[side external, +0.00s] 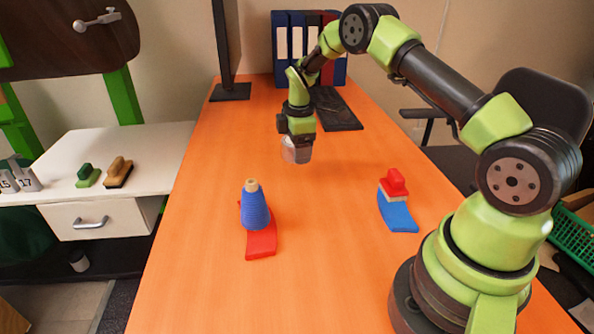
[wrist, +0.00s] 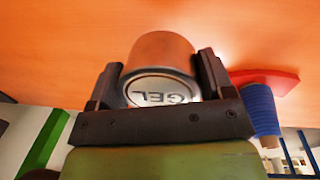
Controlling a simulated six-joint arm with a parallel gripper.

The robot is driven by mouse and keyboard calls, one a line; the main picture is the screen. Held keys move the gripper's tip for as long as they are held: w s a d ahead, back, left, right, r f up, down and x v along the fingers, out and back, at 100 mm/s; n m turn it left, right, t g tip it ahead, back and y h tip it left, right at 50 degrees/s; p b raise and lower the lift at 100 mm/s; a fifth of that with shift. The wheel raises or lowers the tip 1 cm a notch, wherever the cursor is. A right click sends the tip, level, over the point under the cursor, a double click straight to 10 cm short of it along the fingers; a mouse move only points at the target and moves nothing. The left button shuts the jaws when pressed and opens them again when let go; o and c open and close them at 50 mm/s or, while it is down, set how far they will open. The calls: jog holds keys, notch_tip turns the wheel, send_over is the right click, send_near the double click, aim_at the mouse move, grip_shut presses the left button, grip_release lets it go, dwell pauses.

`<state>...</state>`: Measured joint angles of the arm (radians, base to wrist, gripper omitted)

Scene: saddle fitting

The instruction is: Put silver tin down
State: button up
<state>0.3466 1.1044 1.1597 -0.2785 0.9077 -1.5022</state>
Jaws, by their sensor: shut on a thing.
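The silver tin (side external: 297,150) is held at the end of my gripper (side external: 297,138) in the side view. In the wrist view the tin (wrist: 163,62) sits between the two dark fingers of my gripper (wrist: 165,80), with a label reading "GEL" facing the camera. The fingers are shut on its sides. The tin appears to be a little above the orange table (side external: 330,270), toward its far half; the exact gap is hard to tell.
A blue ribbed cone (side external: 254,208) stands on a red curved piece (side external: 262,245) at front left; both show in the wrist view. A red block (side external: 394,181) sits on a blue curved piece (side external: 398,216) at right. A keyboard (side external: 335,108), monitor (side external: 228,60) and binders (side external: 297,45) are behind.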

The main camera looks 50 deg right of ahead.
aim_at(297, 177)
jog(key=shift+f, duration=3.05)
